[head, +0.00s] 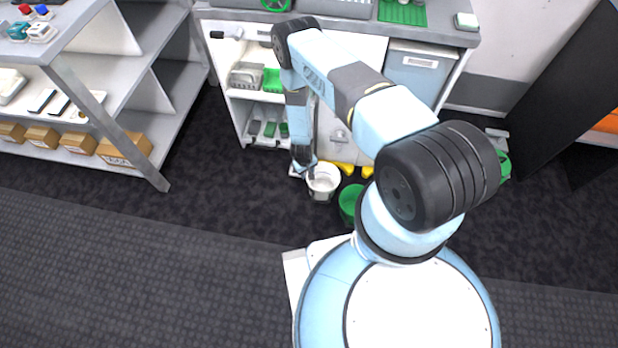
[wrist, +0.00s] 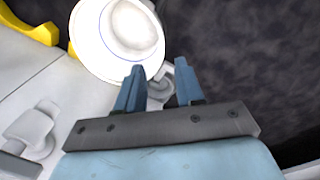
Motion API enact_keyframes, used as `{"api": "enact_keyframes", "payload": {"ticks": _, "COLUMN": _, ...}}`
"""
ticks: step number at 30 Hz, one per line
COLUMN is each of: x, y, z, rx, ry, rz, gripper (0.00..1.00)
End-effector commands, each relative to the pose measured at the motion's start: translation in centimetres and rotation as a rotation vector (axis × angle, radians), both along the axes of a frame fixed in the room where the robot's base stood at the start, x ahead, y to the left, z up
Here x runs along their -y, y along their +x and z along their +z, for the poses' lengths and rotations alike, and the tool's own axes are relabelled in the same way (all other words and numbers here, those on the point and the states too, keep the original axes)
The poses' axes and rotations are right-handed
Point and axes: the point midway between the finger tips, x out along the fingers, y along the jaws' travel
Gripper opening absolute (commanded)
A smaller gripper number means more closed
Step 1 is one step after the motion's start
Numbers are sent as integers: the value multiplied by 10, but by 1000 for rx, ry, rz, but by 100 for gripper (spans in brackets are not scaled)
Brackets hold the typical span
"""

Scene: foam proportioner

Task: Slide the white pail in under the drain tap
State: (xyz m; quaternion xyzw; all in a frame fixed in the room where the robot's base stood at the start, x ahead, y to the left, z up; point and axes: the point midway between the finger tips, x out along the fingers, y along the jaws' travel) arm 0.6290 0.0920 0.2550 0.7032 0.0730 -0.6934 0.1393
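The white pail (head: 322,194) stands on the dark floor in front of the cabinet in the head view. It also shows at the top of the wrist view (wrist: 91,42), its round mouth facing the camera. My gripper (wrist: 158,76) is open, with a gap between its two blue fingers, just beside the pail's rim. I cannot tell whether they touch. In the head view my gripper hangs low at the pail's left, its fingers unclear. A grey tap-like fitting (head: 340,136) is on the white cabinet front behind the pail. I cannot tell whether it is the drain tap.
A green pail (head: 349,204) stands close to the right of the white pail. Yellow feet (head: 349,169) stick out behind them. Cabinet shelves (head: 259,97) hold trays at the left. A shelf rack (head: 118,62) stands far left. The floor between rack and cabinet is clear.

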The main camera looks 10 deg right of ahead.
Motion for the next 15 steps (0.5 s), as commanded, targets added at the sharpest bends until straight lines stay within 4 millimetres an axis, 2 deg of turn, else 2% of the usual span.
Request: {"api": "enact_keyframes", "payload": {"ticks": 15, "x": 7, "y": 1, "z": -73, "rx": -1, "ry": -1, "rz": -1, "gripper": 37}}
